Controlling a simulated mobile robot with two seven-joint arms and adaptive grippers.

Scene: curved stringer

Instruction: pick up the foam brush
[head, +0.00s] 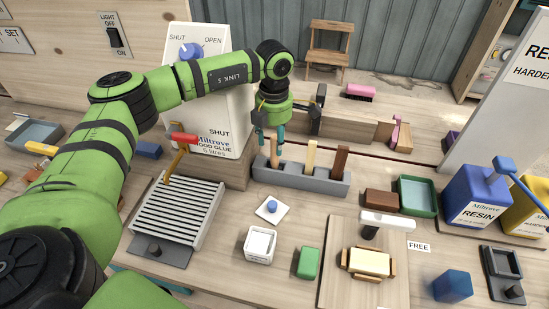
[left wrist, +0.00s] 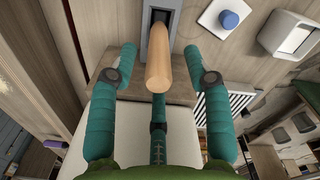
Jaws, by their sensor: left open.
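A grey slotted rack (head: 318,182) stands mid-bench with upright handles in it. At its left end is a round tan wooden handle (head: 274,150), likely the foam brush; its lower end is hidden in the rack. A flat cream handle (head: 311,155) and a dark brown one (head: 340,161) stand to its right. My left gripper (head: 269,138) is directly above the rack's left end, its teal fingers around the tan handle. In the left wrist view the handle (left wrist: 172,72) rises between the spread fingers (left wrist: 160,55), with gaps on both sides. My right gripper is out of view.
A glue dispenser (head: 205,105) stands close behind my left forearm. A white square with a blue knob (head: 272,209) and a white cup (head: 260,245) lie in front. A green tray (head: 417,196) is at right.

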